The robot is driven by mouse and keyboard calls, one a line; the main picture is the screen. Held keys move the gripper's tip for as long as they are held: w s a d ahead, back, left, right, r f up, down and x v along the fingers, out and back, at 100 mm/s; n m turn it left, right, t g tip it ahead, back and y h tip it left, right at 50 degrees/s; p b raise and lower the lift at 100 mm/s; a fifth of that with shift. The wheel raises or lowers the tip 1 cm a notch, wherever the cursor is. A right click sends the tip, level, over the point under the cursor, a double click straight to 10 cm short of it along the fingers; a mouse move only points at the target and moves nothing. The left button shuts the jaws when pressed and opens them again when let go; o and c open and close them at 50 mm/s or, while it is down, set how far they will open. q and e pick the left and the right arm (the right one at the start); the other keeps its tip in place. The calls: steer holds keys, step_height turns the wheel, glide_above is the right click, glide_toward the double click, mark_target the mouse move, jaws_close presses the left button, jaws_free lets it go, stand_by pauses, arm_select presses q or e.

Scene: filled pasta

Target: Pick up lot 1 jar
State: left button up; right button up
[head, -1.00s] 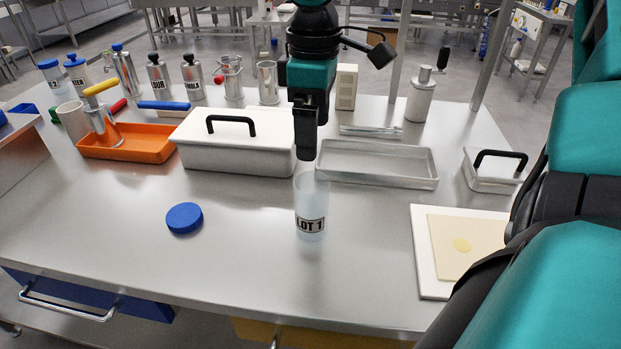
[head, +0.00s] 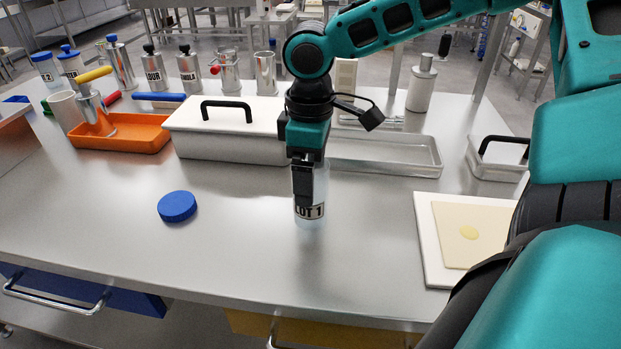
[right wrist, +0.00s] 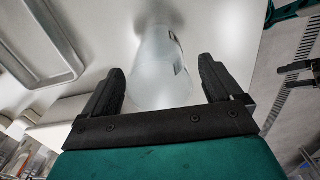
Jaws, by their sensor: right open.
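The lot 1 jar (head: 310,213) is a translucent, pale cylinder with a "LOT 1" label, standing upright and uncapped on the steel table. My right gripper (head: 303,190) has come down over it in the head view and hides much of its upper part. In the right wrist view the jar (right wrist: 160,72) stands between the two spread fingers of my right gripper (right wrist: 160,85). The fingers are open, with a gap visible beside the jar.
A blue lid (head: 177,206) lies left of the jar. A white box with a black handle (head: 225,140) and a metal tray (head: 390,165) stand behind. A white board with a pasta sheet (head: 440,262) lies to the right. The table front is clear.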

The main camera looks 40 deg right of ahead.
steer(key=shift+f, duration=0.75)
steer(key=shift+r, duration=0.1)
steer(key=c, duration=1.2)
steer(key=shift+o, duration=0.2)
steer(key=shift+r, duration=0.1)
